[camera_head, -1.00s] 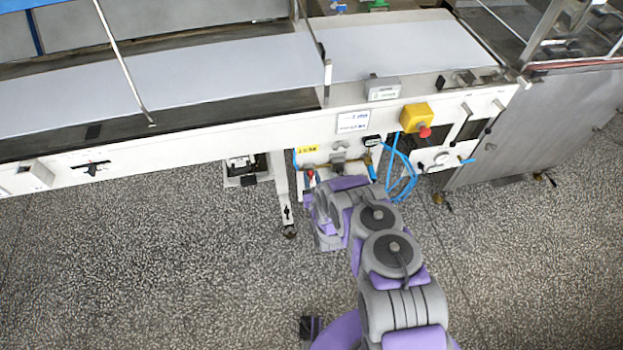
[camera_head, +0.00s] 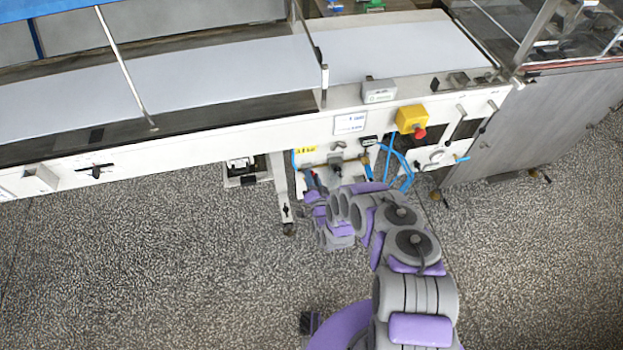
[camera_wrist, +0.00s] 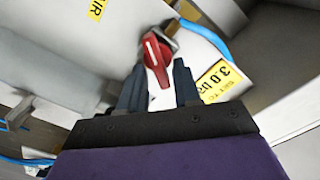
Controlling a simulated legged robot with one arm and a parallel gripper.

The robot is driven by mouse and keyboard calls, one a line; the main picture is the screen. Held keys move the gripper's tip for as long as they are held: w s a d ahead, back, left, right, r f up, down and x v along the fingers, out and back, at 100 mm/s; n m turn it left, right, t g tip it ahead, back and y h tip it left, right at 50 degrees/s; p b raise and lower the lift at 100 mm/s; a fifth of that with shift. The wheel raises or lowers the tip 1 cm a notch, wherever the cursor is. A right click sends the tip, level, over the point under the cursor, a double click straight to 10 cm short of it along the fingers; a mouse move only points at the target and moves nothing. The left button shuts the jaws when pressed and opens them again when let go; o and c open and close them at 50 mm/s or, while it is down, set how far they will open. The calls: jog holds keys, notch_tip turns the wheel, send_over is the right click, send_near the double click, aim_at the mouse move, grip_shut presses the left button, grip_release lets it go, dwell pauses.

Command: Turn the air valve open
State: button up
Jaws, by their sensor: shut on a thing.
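The air valve shows in the wrist view as a red handle (camera_wrist: 156,58) on a metal body, mounted on a white panel (camera_wrist: 75,50). My gripper (camera_wrist: 158,88) has its two dark fingers on either side of the red handle and is shut on it. The handle's far end points up and a little left in this view. In the head view my gripper (camera_head: 309,182) is at the lower left of the white panel under the conveyor, and my own arm hides most of the valve there.
Blue hoses (camera_head: 403,165) hang to the right of my arm. A yellow box with a red button (camera_head: 413,120) sits on the conveyor frame (camera_head: 200,148) above. A support leg (camera_head: 281,190) stands just left of my gripper. The speckled floor in front is clear.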

jog(key=shift+m, duration=0.3)
jog(key=shift+d+f, duration=0.1)
dwell(0.9)
jog(key=o, duration=0.7)
